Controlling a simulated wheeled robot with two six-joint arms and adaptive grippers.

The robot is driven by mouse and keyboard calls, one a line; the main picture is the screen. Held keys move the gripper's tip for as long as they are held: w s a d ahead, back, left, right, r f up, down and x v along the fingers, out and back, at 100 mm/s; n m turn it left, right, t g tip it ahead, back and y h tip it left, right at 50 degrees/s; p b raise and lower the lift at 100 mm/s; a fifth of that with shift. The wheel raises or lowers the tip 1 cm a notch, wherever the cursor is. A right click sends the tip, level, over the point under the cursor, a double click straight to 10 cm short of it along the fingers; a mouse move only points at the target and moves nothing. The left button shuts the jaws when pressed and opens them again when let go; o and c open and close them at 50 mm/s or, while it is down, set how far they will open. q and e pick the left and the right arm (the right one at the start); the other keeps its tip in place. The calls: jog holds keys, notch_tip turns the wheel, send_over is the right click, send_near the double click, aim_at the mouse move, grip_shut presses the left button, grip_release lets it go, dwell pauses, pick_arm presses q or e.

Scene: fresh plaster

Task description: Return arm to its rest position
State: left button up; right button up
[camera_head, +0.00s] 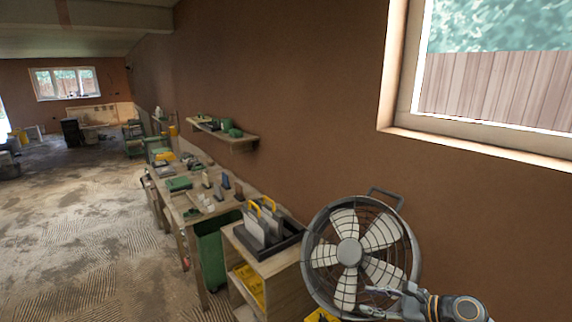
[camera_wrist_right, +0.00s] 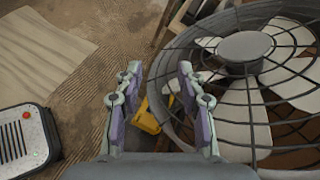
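My right arm comes in at the bottom right of the head view. Its gripper (camera_head: 378,301) is in front of the lower right part of a large grey caged fan (camera_head: 348,252). In the right wrist view my right gripper (camera_wrist_right: 158,82) has its two fingers apart with nothing held between them. The fan (camera_wrist_right: 246,50) fills the right side of that view, close beside the right finger; I cannot tell whether they touch. My left gripper and left arm are not in view.
A wooden shelf unit (camera_head: 284,262) stands left of the fan, with a dark tray on top. A green bin (camera_head: 210,250) and a long workbench (camera_head: 218,212) lie beyond. In the wrist view a grey box (camera_wrist_right: 24,140) is at left and something yellow (camera_wrist_right: 146,117) lies below. Open floor is at left.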

jog(key=s+a+f+n+g+h, duration=0.2)
jog(key=s+a+f+n, duration=0.1)
jog(key=s+f+n, duration=0.3)
jog(key=s+a+f+n+g+h, duration=0.1)
jog(key=s+a+f+n+h, duration=0.15)
jog(key=s+f+n, duration=0.35)
jog(key=s+d+r+n+g+h, duration=0.1)
jog(key=s+d+n+h, duration=0.2)
jog(key=s+n, duration=0.3)
jog(key=s+d+r+n+h, duration=0.1)
jog(key=s+d+n+h, duration=0.25)
jog(key=s, duration=0.45)
notch_tip(320, 180, down, 25)
jog(key=s+d+g+b, duration=0.1)
jog(key=s+d+g, duration=0.1)
pick_arm(q)
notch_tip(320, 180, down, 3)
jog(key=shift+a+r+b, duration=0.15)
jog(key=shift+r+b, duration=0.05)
jog(key=shift+b, duration=0.55)
pick_arm(e)
jog(key=s+d+f, duration=0.1)
jog(key=s+f, duration=1.8)
jog(key=f, duration=0.1)
jog(key=shift+d+g, duration=0.35)
jog(key=shift+g, duration=0.05)
